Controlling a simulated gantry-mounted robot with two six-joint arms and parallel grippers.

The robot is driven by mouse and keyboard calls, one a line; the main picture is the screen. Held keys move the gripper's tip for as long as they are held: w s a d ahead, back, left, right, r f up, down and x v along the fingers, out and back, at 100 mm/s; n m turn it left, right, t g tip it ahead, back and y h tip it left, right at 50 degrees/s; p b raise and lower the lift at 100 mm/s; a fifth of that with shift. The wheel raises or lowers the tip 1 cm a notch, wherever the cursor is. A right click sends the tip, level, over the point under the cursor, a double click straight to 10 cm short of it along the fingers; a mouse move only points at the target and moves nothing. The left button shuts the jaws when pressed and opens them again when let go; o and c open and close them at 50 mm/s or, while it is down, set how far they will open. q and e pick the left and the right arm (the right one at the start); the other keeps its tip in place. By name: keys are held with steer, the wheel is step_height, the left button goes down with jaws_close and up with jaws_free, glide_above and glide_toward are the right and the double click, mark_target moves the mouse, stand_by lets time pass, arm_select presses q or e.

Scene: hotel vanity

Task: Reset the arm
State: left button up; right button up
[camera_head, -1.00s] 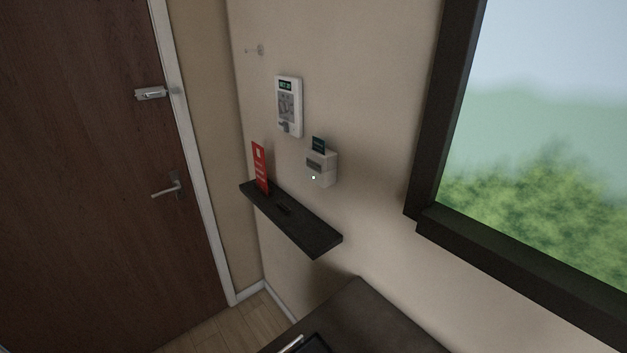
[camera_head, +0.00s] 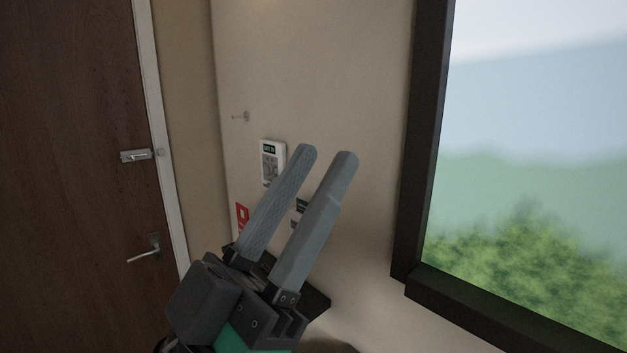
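My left gripper (camera_head: 328,155) rises from the lower middle of the head view, its two long grey fingers pointing up and to the right. The fingers are apart with nothing between them, so it is open and empty. It stands in front of the wall by the shelf, and I cannot tell how far from the wall it is. My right gripper is not in view.
A thermostat panel (camera_head: 269,160) is on the wall. A red tag (camera_head: 241,214), a card holder (camera_head: 298,217) and a dark shelf (camera_head: 316,302) are partly hidden behind my gripper. A dark door (camera_head: 70,180) stands left, a framed window (camera_head: 530,150) right.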

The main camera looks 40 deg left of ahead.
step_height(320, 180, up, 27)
steer(key=p, duration=2.7)
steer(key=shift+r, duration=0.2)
